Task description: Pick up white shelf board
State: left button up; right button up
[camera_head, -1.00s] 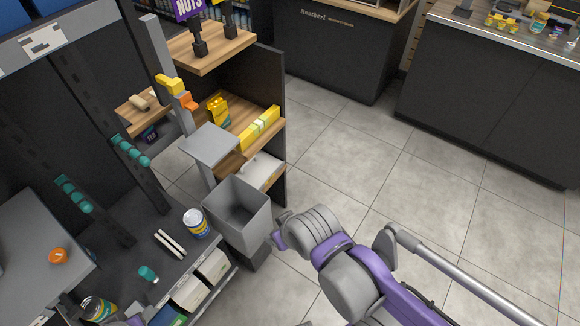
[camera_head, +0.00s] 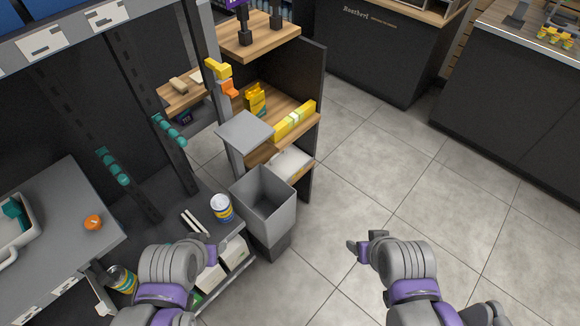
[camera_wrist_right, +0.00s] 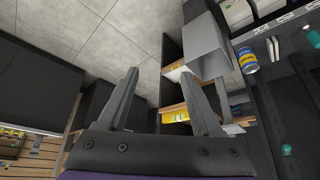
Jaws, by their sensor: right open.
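No thing is plainly a white shelf board. The head view shows thin white strips (camera_head: 194,222) lying on the dark shelf beside a blue-and-yellow can, and a white flat-topped object (camera_head: 291,163) on the low wooden shelf behind the grey bin. I cannot tell whether either is the board. The strips also show in the right wrist view (camera_wrist_right: 272,49). My right gripper (camera_head: 359,248) is over the open floor, right of the bin; its spread, empty fingers show in the wrist view (camera_wrist_right: 160,73). My left gripper (camera_head: 207,250) is over the dark shelf's front edge; its fingers are unclear.
A grey open bin (camera_head: 264,200) stands between the dark shelf (camera_head: 160,225) and the wooden shelf unit (camera_head: 313,120). The can (camera_head: 221,208) stands near the shelf edge. A grey flat panel (camera_head: 244,132) sits above the bin. The tiled floor (camera_head: 440,200) to the right is clear.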

aim_at(288, 164)
jog(key=i+l+u, duration=0.1)
jog(key=i+l, duration=0.15)
jog(key=i+l+u, duration=0.1)
jog(key=i+l, duration=0.15)
jog(key=l, duration=0.2)
jog(key=i+l+u, duration=0.1)
jog(key=i+l, duration=0.15)
jog(key=l, duration=0.15)
jog(key=i+l+u, duration=0.1)
jog(key=l, duration=0.3)
jog(key=i, duration=0.1)
